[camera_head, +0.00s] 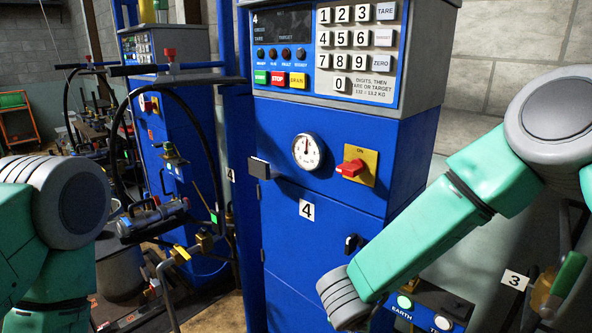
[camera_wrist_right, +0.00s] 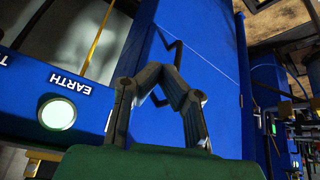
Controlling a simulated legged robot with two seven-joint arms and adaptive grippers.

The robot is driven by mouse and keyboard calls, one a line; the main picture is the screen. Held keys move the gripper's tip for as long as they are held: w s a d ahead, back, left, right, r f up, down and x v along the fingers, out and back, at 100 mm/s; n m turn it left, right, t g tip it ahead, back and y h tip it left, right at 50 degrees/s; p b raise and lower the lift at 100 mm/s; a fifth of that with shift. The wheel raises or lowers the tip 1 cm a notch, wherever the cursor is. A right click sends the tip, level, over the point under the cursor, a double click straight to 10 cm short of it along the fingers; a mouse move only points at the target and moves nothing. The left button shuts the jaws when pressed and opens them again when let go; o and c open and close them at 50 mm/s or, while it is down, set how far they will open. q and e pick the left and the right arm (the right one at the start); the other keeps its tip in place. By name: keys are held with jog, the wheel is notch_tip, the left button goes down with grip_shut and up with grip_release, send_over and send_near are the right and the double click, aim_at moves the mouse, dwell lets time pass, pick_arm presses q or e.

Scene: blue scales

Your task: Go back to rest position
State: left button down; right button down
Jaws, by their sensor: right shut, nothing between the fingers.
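My right arm comes in from the right in the head view and reaches down in front of the blue scale cabinet (camera_head: 325,215) marked 4. Its gripper is hidden below its wrist there. In the right wrist view my right gripper (camera_wrist_right: 168,75) is shut and empty, with its fingers meeting in front of the blue cabinet side (camera_wrist_right: 220,50). I cannot tell how far the fingertips are from the cabinet. My left arm shows at the left edge of the head view, bent, and its gripper is out of the picture.
The cabinet carries a keypad (camera_head: 356,50), a gauge (camera_head: 308,151) and a red switch (camera_head: 350,168). A blue box with a lit EARTH button (camera_head: 404,301) is beside my right wrist; the button also shows in the wrist view (camera_wrist_right: 58,114). Hoses and a nozzle (camera_head: 153,217) hang left.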

jog(key=s+d+f+n+b, duration=0.1)
jog(key=s+d+f+n, duration=0.1)
jog(key=s+d+f, duration=0.65)
jog(key=s+d+f+n+g+y+b, duration=0.1)
jog(key=s+d+f+g, duration=0.1)
jog(key=s, duration=0.9)
jog(key=s+d+f+n+g+y, duration=0.1)
jog(key=s+d+f, duration=0.3)
jog(key=s, duration=0.7)
jog(key=shift+s+d+f+g+y+b, duration=0.35)
jog(key=shift+d+g, duration=0.25)
jog(key=shift+g, duration=0.3)
jog(key=shift+d, duration=0.25)
jog(key=shift+w+a, duration=0.1)
jog(key=shift+a, duration=0.1)
jog(key=shift+d, duration=0.1)
